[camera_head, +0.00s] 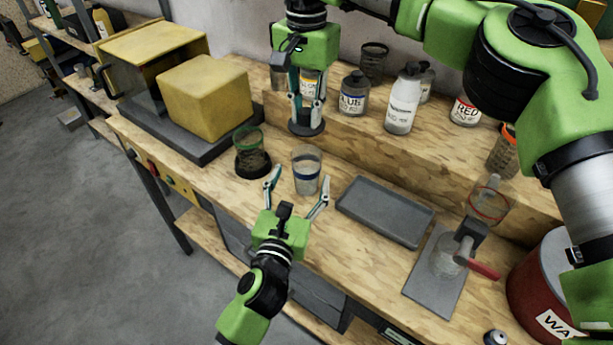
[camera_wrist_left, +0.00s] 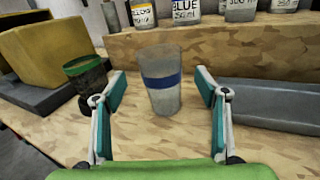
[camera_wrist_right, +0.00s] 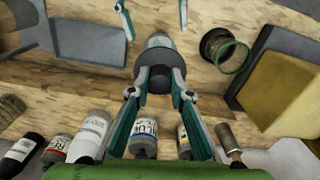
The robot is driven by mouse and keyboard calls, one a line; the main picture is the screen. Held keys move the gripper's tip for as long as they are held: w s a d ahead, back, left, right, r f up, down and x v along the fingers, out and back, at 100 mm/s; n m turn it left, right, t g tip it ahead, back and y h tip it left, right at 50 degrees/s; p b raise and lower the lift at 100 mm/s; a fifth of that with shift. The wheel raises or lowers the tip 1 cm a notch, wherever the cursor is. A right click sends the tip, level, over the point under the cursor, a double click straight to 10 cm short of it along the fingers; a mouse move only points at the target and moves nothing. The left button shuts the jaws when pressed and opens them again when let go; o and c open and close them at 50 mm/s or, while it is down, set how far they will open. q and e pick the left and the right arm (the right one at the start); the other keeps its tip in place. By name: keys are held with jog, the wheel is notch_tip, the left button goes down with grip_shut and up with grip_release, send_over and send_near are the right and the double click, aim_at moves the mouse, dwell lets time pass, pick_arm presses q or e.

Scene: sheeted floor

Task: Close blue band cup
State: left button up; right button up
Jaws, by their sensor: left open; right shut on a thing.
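The blue band cup (camera_head: 306,173) is a clear cup standing upright on the bench; it also shows in the left wrist view (camera_wrist_left: 162,98). My left gripper (camera_head: 299,183) is open, with its fingers on either side of the cup and gaps visible to both. My right gripper (camera_head: 306,104) is shut on a dark round lid (camera_head: 307,129), held level above and slightly behind the cup. In the right wrist view the lid (camera_wrist_right: 163,62) hides part of the cup (camera_wrist_right: 158,41).
A green-rimmed cup (camera_head: 249,141) stands left of the blue band cup. A grey tray (camera_head: 385,210) lies to the right. Several bottles, including a white one (camera_head: 403,102), stand on the raised shelf behind. A yellow block (camera_head: 205,95) is at left.

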aim_at(309, 154)
pick_arm(q)
jog(key=x, duration=0.6)
jog(key=c, duration=1.7)
pick_arm(e)
jog(key=shift+f, duration=2.45)
jog(key=shift+f, duration=0.1)
jog(key=shift+f, duration=0.8)
jog(key=shift+f, duration=0.65)
jog(key=o, duration=0.9)
jog(key=shift+c, duration=0.2)
